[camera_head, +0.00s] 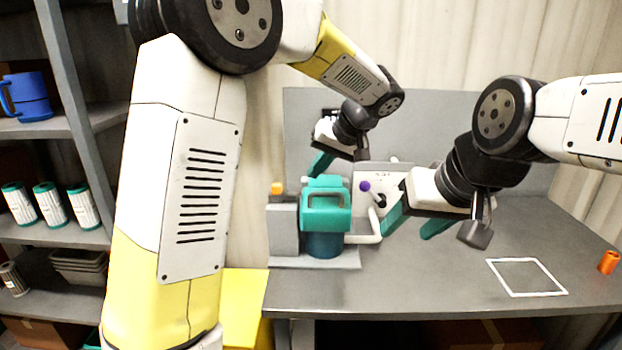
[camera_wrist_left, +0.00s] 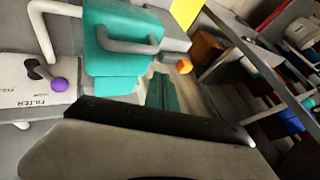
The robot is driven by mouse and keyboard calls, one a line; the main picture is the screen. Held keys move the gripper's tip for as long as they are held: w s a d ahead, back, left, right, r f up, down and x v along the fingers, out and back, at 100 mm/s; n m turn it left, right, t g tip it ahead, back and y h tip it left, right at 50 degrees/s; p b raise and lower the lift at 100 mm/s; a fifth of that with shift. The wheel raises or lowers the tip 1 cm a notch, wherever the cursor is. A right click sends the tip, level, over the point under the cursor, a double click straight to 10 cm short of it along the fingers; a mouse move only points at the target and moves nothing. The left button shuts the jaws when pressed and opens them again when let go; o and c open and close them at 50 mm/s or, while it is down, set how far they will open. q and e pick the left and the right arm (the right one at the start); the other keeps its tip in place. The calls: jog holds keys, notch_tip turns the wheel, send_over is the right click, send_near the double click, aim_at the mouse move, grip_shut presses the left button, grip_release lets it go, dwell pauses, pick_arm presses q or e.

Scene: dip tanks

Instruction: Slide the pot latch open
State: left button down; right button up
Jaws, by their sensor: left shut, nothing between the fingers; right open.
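The teal pot (camera_head: 325,244) stands on a grey base on the bench, with a teal top and a grey handle. Its top also shows in the left wrist view (camera_wrist_left: 112,62). An orange knob (camera_head: 277,188) sits on the grey block left of the pot and also shows in the left wrist view (camera_wrist_left: 183,66). I cannot tell which part is the latch. My left gripper (camera_head: 319,165) is shut and empty above and behind the pot's top; its teal fingers also show in the left wrist view (camera_wrist_left: 162,92). My right gripper (camera_head: 407,230) is open and empty, right of the pot.
A lever with a purple ball (camera_head: 365,186) stands by a labelled white panel behind the pot. A white pipe (camera_head: 364,239) leaves the pot's right side. A white square outline (camera_head: 526,277) and an orange cylinder (camera_head: 608,262) are on the right of the bench. The front right is clear.

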pick_arm(q)
jog(key=shift+v, duration=2.15)
jog(key=s+a+f+m+h, duration=0.1)
jog(key=s+a+h, duration=0.3)
jog(key=s+a, duration=0.3)
jog(key=s+a+f+t+h, duration=0.1)
jog(key=s+a+h, duration=0.3)
jog(key=s, duration=1.2)
jog(key=a, duration=0.3)
jog(key=shift+a+f+m+t, duration=0.15)
jog(key=shift+a+m+t, duration=0.15)
jog(key=shift+a+m, duration=0.1)
jog(key=shift+s, duration=0.15)
